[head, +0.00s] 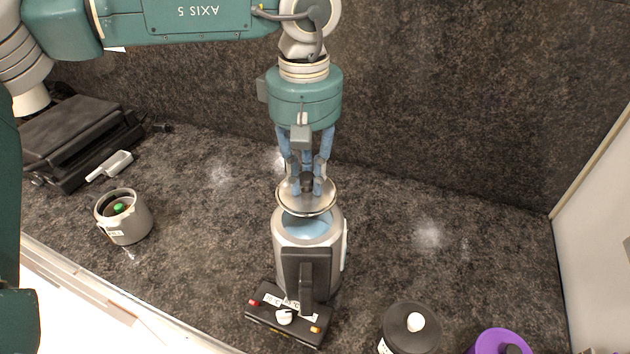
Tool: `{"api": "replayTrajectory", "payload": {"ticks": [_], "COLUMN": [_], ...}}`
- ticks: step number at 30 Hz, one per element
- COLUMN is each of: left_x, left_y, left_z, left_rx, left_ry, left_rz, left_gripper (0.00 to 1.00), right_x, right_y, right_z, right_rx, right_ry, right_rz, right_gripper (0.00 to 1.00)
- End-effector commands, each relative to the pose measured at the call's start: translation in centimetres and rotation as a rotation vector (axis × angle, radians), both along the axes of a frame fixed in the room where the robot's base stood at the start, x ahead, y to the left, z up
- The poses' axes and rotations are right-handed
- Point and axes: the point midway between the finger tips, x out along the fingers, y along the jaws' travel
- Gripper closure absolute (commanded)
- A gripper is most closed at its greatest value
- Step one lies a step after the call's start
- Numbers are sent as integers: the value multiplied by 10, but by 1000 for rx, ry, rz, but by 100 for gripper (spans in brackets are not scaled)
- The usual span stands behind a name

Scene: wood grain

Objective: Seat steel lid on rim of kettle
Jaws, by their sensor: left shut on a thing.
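The steel lid (307,206) is a round shiny disc with a dark knob on top. My left gripper (307,187) comes down from above with its blue fingers shut on the lid's knob. The kettle (292,231) is a silver-grey body with a black handle at its front, standing on a black base with a white dial. The lid hangs over the back part of the kettle's opening. The bluish inside of the kettle shows in front of it. I cannot tell whether the lid touches the rim. My right gripper is not in view.
A grey pot (137,226) with a green item inside stands at the left, near a black grill (75,140) and a white scoop (112,165). A black canister (412,330) and a purple lidded container (500,342) stand at the front right. The counter right of the kettle is clear.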

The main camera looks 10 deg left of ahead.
Motion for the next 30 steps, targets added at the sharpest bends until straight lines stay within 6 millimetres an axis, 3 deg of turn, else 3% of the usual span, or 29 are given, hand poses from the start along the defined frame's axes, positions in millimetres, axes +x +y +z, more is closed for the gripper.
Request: {"api": "replayTrajectory", "payload": {"ticks": [12,17,30], "left_x": [0,-1,-1], "left_y": [1,0,0], "left_z": [1,-1,-38], "left_rx": [-1,-3,-2], "left_ry": [1,4,2], "left_rz": [-1,-1,-2], "left_gripper": [100,100,100], "right_x": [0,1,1], "right_y": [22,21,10], "right_z": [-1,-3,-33], "right_rx": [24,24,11], "right_ry": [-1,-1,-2], "right_rz": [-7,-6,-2], "right_gripper": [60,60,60]}}
